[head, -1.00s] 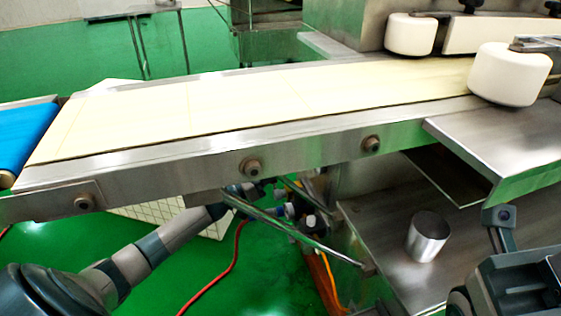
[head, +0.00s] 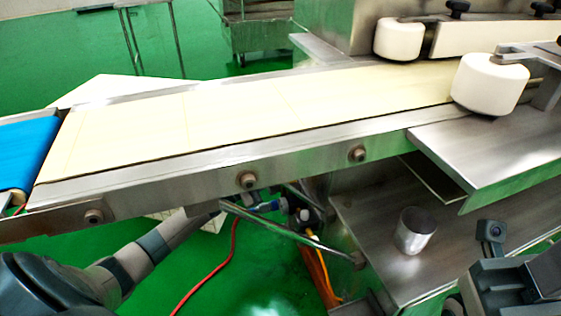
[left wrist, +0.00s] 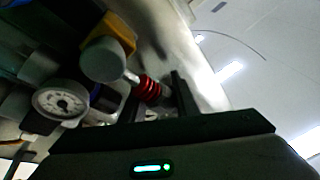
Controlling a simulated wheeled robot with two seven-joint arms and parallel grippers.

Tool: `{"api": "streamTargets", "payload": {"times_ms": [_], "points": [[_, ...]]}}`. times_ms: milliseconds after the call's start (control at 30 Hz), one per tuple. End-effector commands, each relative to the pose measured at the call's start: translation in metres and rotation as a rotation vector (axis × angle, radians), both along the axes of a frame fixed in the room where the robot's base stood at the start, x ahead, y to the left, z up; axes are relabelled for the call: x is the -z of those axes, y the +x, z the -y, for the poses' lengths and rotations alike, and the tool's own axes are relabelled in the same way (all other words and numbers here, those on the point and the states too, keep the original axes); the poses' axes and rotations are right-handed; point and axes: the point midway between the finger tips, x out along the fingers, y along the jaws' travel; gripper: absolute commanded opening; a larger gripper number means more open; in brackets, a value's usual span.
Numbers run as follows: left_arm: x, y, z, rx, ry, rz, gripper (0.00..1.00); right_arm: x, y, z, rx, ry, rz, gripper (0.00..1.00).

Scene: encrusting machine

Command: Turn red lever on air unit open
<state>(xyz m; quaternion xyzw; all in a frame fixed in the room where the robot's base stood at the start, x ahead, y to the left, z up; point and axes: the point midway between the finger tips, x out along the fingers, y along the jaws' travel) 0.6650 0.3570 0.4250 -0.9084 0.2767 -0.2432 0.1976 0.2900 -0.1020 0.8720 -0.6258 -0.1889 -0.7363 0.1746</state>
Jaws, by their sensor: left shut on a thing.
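In the left wrist view the air unit shows a round white-faced gauge (left wrist: 60,102), a grey round knob (left wrist: 103,60) and a yellow part behind it. The ribbed red lever (left wrist: 148,88) sits between the dark fingers of my left gripper (left wrist: 155,98), which is shut on it. Its exact turn angle is hard to read. In the head view the air unit (head: 305,214) shows partly under the conveyor, with blue and white fittings. My left arm reaches there from the lower left, its gripper hidden under the conveyor. My right arm's end is at the lower right, fingers out of sight.
The conveyor (head: 270,110) with its steel side rail runs above my left arm. A steel brace (head: 290,232) slants beside the air unit. A red hose (head: 215,272) and orange hoses (head: 322,275) hang below. A metal cup (head: 414,231) stands on the steel shelf (head: 375,215).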

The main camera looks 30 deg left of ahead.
Motion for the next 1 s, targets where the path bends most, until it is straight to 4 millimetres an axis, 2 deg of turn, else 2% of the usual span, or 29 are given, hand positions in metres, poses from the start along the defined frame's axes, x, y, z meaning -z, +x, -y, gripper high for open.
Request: {"api": "streamTargets", "payload": {"times_ms": [233,633,667,733,1000], "points": [[0.0025,-0.0025,0.0007,-0.010,0.060,0.040,0.00,0.0009,0.0013,0.0009,0.005,-0.003,-0.005,0.31],[0.0025,-0.0030,0.0015,-0.009,0.067,0.047,0.00,0.0028,0.0025,0.0009,0.007,-0.005,-0.011,0.31],[0.0025,-0.0030,0.0015,-0.009,0.067,0.047,0.30,0.0028,0.0025,0.0009,0.007,-0.005,-0.011,0.31],[0.0022,-0.0031,0.0016,-0.009,0.066,0.047,0.46,0.0027,0.0025,0.0009,0.007,-0.005,-0.011,0.31],[0.0004,-0.0035,0.0030,-0.005,0.062,0.049,0.46,0.0005,0.0012,0.0004,0.006,-0.006,-0.004,0.31]]}}
